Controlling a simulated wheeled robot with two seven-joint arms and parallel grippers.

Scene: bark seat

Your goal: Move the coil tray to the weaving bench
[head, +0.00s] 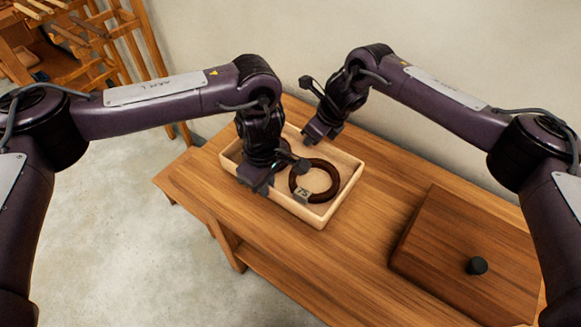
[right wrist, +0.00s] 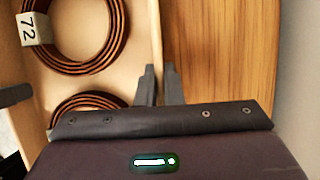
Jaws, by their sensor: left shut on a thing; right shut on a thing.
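The coil tray (head: 346,192) is a shallow pale wooden tray at the middle of the head view, on or just above a brown wooden table. A dark brown coil (head: 294,186) with a tag marked 72 (head: 302,196) lies in it; the right wrist view shows this coil (right wrist: 121,30) and part of a second coil (right wrist: 90,104). My left gripper (head: 258,190) is shut on the tray's near left wall, and its wrist covers part of the inside. My right gripper (right wrist: 160,72) is shut on the opposite wall (right wrist: 155,40), fingers on either side.
A dark wooden box (head: 455,250) with a black knob (head: 476,266) stands on the table (head: 270,250), right of the tray. A wooden frame with bars (head: 95,50) stands at the upper left. A plain wall is behind the table; grey floor (head: 110,220) is open at left.

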